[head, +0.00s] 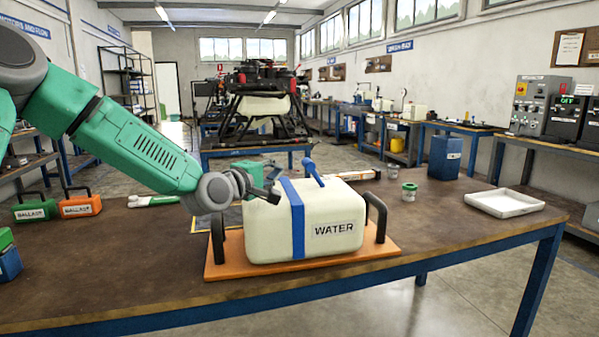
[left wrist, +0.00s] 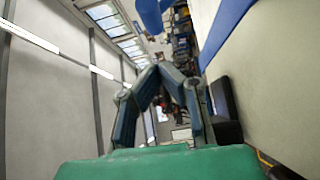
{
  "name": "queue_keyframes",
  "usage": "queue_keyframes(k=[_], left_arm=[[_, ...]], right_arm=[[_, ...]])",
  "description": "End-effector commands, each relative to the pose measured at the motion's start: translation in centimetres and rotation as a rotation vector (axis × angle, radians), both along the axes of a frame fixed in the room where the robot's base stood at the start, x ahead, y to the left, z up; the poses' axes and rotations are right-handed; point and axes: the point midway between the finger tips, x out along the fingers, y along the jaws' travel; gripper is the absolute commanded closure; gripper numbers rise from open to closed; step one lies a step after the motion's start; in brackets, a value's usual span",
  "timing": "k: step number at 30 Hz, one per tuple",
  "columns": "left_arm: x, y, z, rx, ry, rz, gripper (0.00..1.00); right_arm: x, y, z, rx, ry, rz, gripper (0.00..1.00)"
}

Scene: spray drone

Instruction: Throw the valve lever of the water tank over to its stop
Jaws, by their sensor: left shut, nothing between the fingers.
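The water tank (head: 335,225) is a cream canister with a "WATER" label and a blue strap (head: 297,225). It lies on an orange board with black handles. Its blue valve lever (head: 313,172) rises from the top, just right of the strap, leaning up and left. My left gripper (head: 273,187) is shut and empty at the tank's upper left, left of the strap and apart from the lever. In the left wrist view, the shut fingertips (left wrist: 157,68) show beside the tank's cream side (left wrist: 275,100), with a blue part, probably the lever (left wrist: 151,14), beyond them. My right gripper is not in view.
The tank stands on a brown workbench (head: 130,270). A white tray (head: 504,203), a small green-and-white cup (head: 409,191) and a blue container (head: 444,158) are to the right. Green (head: 36,211) and orange (head: 80,206) ballast blocks are at left. A drone (head: 262,105) stands behind.

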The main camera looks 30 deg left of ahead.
Motion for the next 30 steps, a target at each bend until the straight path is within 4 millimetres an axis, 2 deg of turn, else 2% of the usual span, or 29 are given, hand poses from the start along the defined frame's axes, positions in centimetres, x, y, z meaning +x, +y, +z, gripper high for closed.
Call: queue_keyframes(k=[4, 10, 15, 26, 30], left_arm=[[3.0, 0.0, -0.3, 0.003, -0.001, 0.0, 1.0], [4.8, -2.2, -0.1, 0.003, -0.002, -0.001, 1.0], [5.4, -3.0, -0.1, 0.002, -0.001, 0.0, 1.0], [5.5, -2.8, -0.1, 0.0, 0.0, 0.0, 1.0], [5.5, -2.9, 0.2, 0.011, 0.011, 0.0, 1.0]], right_arm=[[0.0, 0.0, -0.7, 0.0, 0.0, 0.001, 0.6], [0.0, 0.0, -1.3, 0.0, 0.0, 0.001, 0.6], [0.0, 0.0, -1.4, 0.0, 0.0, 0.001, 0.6], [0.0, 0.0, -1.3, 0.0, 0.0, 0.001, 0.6], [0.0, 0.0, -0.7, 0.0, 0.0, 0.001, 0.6]])
